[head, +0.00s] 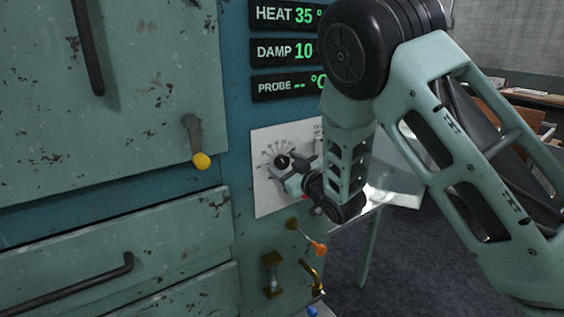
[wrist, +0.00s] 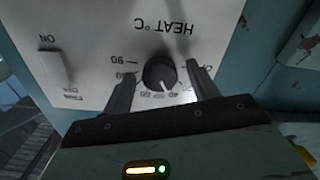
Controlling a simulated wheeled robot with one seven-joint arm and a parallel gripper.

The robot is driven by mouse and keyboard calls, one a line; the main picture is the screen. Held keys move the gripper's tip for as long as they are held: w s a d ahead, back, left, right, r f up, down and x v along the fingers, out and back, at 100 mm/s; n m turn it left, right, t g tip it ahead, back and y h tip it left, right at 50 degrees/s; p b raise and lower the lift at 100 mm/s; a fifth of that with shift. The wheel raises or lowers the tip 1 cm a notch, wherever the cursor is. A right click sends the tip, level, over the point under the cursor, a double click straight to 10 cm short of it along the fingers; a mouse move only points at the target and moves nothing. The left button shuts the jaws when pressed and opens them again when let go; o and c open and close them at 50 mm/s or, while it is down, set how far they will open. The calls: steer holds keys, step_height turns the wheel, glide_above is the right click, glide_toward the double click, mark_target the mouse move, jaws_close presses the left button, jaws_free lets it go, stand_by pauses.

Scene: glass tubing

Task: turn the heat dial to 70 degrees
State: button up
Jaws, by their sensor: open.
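The heat dial (wrist: 159,71) is a round black knob with a white pointer line, on a white panel (wrist: 100,20) marked HEAT °C, upside down in the wrist view. Its pointer aims towards the lower edge of the picture, near small figures partly too blurred to read. My gripper (wrist: 162,72) is open, with one finger on each side of the dial; I cannot tell whether either touches it. In the head view the dial (head: 282,162) shows just beyond my gripper (head: 290,176). The heat display (head: 287,15) reads 35.
A fan switch (wrist: 55,66) marked ON sits beside the dial. Damp (head: 283,50) and probe (head: 287,86) displays are above the panel. An orange-handled lever (head: 317,248) and brass fittings (head: 272,275) stick out below. A yellow-tipped door handle (head: 200,160) is at left.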

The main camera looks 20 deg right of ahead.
steer(key=c, duration=1)
steer(key=shift+d+f+m+b, duration=0.1)
steer(key=shift+m+b, duration=0.3)
steer(key=shift+b, duration=0.15)
steer(key=m+b, duration=0.1)
steer(key=b, duration=0.1)
steer(key=shift+f+m+b, duration=0.15)
steer(key=shift+m+b, duration=0.2)
steer(key=shift+m, duration=0.05)
steer(key=m+b, duration=0.4)
steer(key=b, duration=0.1)
steer(key=m+b, duration=0.3)
steer(key=m, duration=0.1)
steer(key=shift+r+m+b, duration=0.2)
steer(key=shift+m+b, duration=0.85)
steer(key=shift+m, duration=1.05)
